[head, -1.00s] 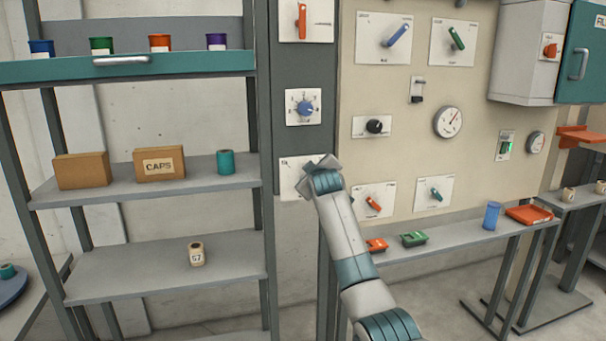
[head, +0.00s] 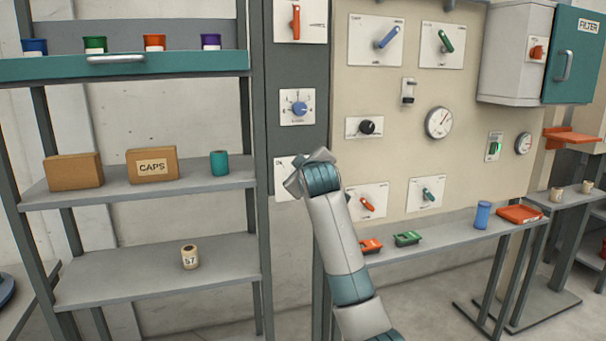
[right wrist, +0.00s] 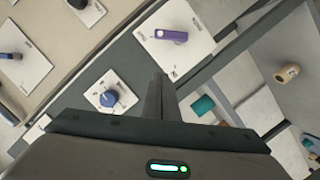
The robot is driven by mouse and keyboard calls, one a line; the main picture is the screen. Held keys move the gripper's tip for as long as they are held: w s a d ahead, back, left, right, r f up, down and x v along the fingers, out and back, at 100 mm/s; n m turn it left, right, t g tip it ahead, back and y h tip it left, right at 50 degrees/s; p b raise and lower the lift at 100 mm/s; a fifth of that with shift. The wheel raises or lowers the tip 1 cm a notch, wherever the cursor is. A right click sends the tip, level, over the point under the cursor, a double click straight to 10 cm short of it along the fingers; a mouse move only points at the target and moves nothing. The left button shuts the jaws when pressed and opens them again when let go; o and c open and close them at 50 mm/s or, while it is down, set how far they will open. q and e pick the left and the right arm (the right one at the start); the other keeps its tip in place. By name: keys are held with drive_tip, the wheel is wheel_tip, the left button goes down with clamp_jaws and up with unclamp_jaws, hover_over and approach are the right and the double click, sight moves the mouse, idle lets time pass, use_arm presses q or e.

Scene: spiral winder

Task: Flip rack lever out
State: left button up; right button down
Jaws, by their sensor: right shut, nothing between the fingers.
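A purple lever (right wrist: 172,36) sits on a white plate (right wrist: 195,55) in the right wrist view, on the grey column beside the blue knob (right wrist: 108,97). The plate's small lettering is too small to read, so I cannot confirm it is the rack lever. My right gripper (right wrist: 160,82) is shut and empty, its fingertips pointing toward the plate and apart from the lever in the picture. In the head view my right gripper (head: 305,172) covers most of that plate (head: 282,165), and the lever is hidden behind it. My left gripper is not in view.
The blue knob (head: 299,108) and a red lever (head: 296,23) are higher on the column. A shelf unit (head: 110,197) with boxes stands to the left. A beige panel (head: 390,95) with levers and gauges is to the right, above a narrow ledge (head: 450,232).

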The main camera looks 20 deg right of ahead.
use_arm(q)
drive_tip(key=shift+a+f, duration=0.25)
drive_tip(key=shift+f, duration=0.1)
use_arm(e)
drive_tip(key=shift+s, duration=0.7)
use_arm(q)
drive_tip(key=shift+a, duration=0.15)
